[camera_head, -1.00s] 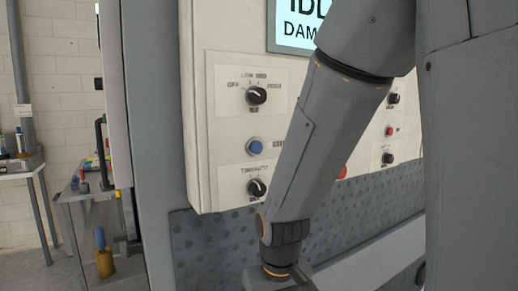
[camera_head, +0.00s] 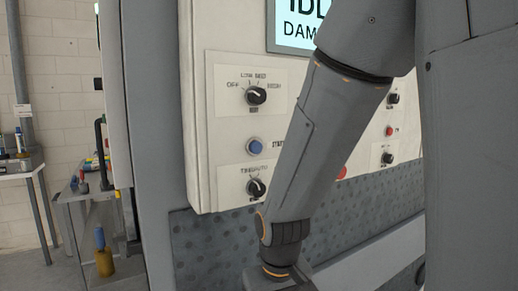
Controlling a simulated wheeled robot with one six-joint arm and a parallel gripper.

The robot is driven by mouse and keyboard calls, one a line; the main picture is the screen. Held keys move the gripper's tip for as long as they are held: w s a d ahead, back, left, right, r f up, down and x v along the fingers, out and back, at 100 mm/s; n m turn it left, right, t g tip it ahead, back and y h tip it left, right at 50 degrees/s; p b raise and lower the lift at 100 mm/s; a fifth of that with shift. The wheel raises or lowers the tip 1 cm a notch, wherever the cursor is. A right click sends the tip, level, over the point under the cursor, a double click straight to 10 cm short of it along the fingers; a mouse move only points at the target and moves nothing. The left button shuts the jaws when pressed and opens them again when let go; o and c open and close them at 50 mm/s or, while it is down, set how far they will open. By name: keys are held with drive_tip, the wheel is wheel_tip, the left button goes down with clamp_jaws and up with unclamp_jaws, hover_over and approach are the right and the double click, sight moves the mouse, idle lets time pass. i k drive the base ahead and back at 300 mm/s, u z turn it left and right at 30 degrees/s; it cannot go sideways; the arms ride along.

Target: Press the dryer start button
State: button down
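The control panel (camera_head: 200,130) is a cream box in the middle of the view. A round blue button (camera_head: 255,147) sits on it, with a label to its right that seems to read START and is partly covered by my arm. A black knob (camera_head: 256,95) marked OFF, LOW, MED and HIGH is above the button, and another black knob (camera_head: 257,187) is below it. My arm crosses in front of the panel, just right of the blue button and apart from it in the picture. My gripper is out of view below the bottom edge.
A screen (camera_head: 292,30) at the top shows partly hidden text. Right of my arm are a small red button (camera_head: 389,131) and more black knobs. A dotted grey surface (camera_head: 210,240) lies below the panel. Tables with tools stand at the left.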

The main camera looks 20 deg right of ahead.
sight(256, 147)
drive_tip(key=u, duration=2.1)
drive_tip(key=k, duration=1.15)
drive_tip(key=z, duration=2.2)
